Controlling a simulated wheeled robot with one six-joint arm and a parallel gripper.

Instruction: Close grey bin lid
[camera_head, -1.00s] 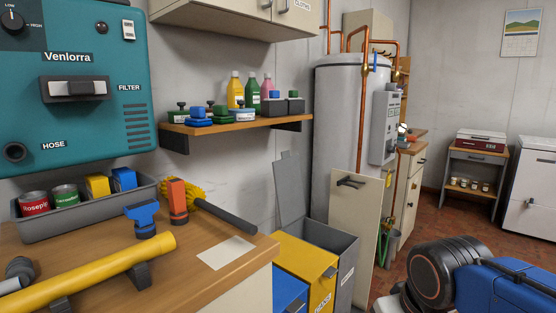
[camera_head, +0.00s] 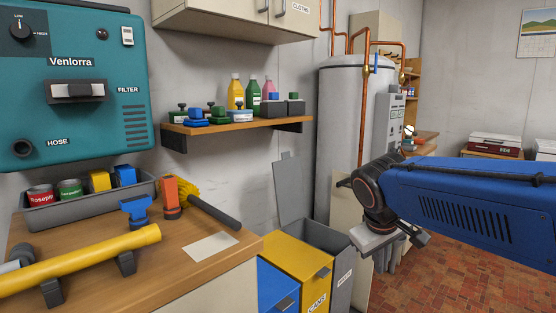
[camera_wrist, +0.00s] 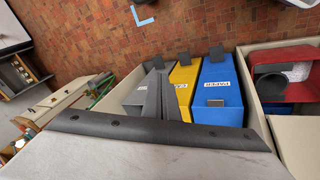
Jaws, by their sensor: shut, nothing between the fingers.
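The grey bin (camera_head: 340,271) stands at the right end of a row of bins below the worktop. Its flat grey lid (camera_head: 292,187) stands open and nearly upright against the wall behind it. My gripper (camera_head: 388,262) is to the right of the grey bin, apart from the lid, with its fingers pointing down. It is shut and empty. In the wrist view the dark fingers (camera_wrist: 164,88) overlap the grey bin (camera_wrist: 135,100) and hide part of it. I cannot make out the lid in that view.
A yellow bin (camera_head: 297,264) and a blue bin (camera_head: 278,289) stand beside the grey one. The wooden worktop (camera_head: 150,273) is at left, a shelf (camera_head: 237,128) above. A tall grey tank (camera_head: 350,125) stands behind. Tiled floor (camera_head: 475,250) is clear at right.

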